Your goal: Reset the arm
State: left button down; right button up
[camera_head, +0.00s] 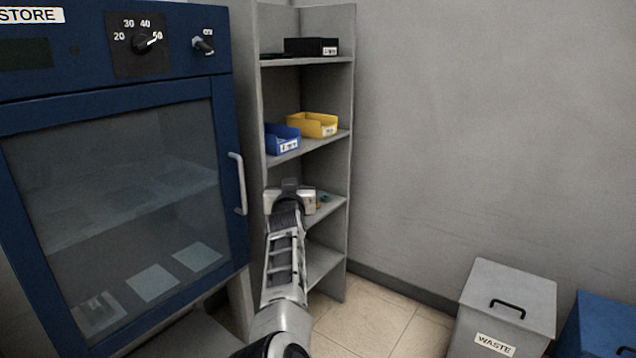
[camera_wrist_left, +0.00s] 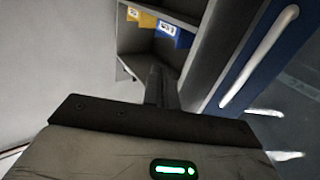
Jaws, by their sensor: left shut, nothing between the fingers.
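My left arm comes up from the bottom middle of the head view. Its gripper (camera_head: 290,184) is in front of the grey shelf unit (camera_head: 342,160), at about the height of a lower shelf. In the left wrist view the fingers of the left gripper (camera_wrist_left: 161,82) are together, with nothing between them, and point toward the shelf unit (camera_wrist_left: 128,45). The fingertips are small and partly unclear in the head view. My right gripper is in neither view.
A blue cabinet (camera_head: 120,95) with a glass door and pale handle (camera_head: 239,183) stands left of the shelves. A blue bin (camera_head: 283,140), yellow bin (camera_head: 314,125) and black box (camera_head: 311,47) sit on the shelves. A waste bin (camera_head: 505,300) and blue container (camera_head: 603,325) stand lower right.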

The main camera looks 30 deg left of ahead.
pick_arm(q)
jog(key=s+d+f+m+h, duration=0.2)
jog(key=s+f+m, duration=0.1)
jog(key=s+f, duration=0.5)
jog(key=s+d+f+m+h, duration=0.1)
jog(key=s+d+f+m, duration=0.1)
jog(key=s+f, duration=0.55)
jog(key=s+d+f+m+g+h, duration=0.1)
jog(key=s+d+f+h, duration=0.3)
jog(key=s+d, duration=0.7)
jog(key=s+d+f+m+g+h, duration=0.2)
jog(key=s+d+f+g+h, duration=0.2)
jog(key=s+d+f, duration=0.3)
jog(key=s+d, duration=0.4)
jog(key=s, duration=0.3)
jog(key=shift+s+h, duration=0.3)
jog(key=shift+s, duration=0.1)
